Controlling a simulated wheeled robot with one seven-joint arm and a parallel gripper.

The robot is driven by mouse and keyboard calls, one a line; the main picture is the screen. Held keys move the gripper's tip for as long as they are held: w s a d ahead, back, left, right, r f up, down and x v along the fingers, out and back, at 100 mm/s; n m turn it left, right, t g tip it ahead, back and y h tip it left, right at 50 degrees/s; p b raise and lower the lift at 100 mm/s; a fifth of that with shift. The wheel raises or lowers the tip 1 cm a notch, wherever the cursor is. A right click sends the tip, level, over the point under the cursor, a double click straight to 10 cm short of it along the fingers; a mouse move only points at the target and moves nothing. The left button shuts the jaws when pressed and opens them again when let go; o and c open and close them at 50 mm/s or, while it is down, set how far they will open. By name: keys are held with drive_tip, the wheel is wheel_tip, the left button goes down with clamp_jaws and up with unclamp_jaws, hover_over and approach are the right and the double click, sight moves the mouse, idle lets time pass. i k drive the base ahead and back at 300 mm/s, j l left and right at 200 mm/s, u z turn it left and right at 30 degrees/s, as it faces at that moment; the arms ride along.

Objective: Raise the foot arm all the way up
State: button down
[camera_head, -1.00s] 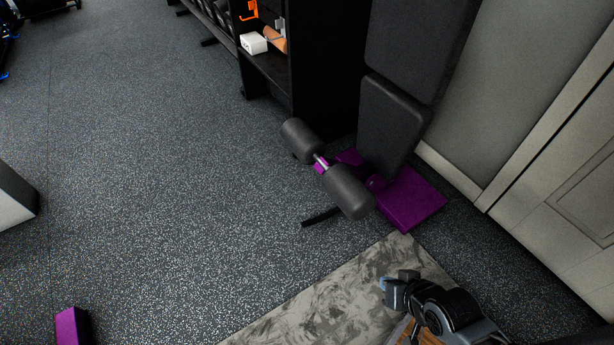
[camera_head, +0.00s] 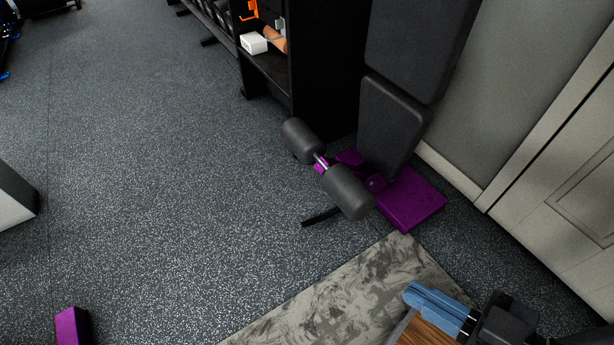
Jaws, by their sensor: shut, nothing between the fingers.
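The foot arm carries two dark foam rollers, the upper one (camera_head: 301,140) and the lower one (camera_head: 349,191), on a short metal bar with a purple bracket (camera_head: 321,164). It sticks out low, near the floor, from the purple base (camera_head: 412,199) of a bench with black pads (camera_head: 391,122). My gripper (camera_head: 408,293) is at the bottom right, well apart from the rollers. Its blue fingers lie together, with nothing seen between them. The joint of the foot arm is partly hidden behind the rollers.
A black shelf (camera_head: 268,66) with small items stands behind the bench. A grey mat (camera_head: 330,301) lies in front. A wooden surface (camera_head: 425,332) is under my gripper. A wall and door are at right. The floor at left is mostly open.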

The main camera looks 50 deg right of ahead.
sight(344, 183)
drive_tip(key=i+j, duration=0.15)
drive_tip(key=i, duration=0.4)
drive_tip(key=i+j, duration=0.1)
drive_tip(key=i, duration=0.4)
